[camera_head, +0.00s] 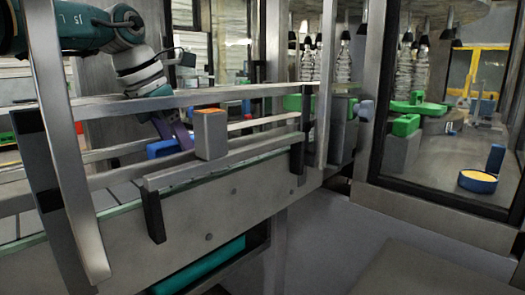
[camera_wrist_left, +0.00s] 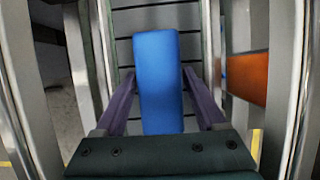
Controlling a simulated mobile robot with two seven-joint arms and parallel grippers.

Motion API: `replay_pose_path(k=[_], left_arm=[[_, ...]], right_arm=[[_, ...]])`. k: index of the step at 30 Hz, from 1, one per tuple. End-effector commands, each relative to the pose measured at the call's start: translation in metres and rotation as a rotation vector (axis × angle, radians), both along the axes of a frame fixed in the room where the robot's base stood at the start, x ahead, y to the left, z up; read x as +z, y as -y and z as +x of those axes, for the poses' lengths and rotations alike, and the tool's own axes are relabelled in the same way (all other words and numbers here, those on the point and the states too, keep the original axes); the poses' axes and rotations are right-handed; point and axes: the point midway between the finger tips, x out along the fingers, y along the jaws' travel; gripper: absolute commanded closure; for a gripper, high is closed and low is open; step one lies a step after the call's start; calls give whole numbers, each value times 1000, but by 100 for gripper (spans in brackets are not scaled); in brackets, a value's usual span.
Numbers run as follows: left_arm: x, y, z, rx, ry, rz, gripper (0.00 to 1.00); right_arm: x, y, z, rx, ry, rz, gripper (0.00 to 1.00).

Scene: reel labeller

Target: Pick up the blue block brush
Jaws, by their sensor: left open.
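The blue block brush (camera_head: 163,149) lies behind the front metal rail at the left of the head view, partly hidden by my gripper. In the left wrist view the blue block brush (camera_wrist_left: 158,82) is a long upright rectangle over dark slats. My left gripper (camera_head: 176,136) reaches down to it from the upper left, with purple fingers. In the wrist view my left gripper (camera_wrist_left: 160,80) is open, one finger on each side of the brush, with a visible gap on the right side. Whether the left finger touches it I cannot tell. My right gripper is not in view.
A grey block with an orange top (camera_head: 210,135) stands just right of the brush; an orange face (camera_wrist_left: 247,77) shows close beside the right finger. Metal rails (camera_head: 220,160) run in front. Behind glass at right are green parts (camera_head: 405,125) and a blue round piece (camera_head: 478,182).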

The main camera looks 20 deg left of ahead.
Motion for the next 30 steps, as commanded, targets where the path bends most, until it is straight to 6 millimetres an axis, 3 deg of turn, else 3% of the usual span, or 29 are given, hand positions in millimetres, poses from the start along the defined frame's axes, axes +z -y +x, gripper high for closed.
replay_pose_path(k=[2,21,30], left_arm=[[0,0,0,0,0,0,29],[0,0,0,0,0,-1,100],[1,0,0,0,1,0,100]], right_arm=[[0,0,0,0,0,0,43],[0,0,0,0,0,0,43],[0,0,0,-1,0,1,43]])
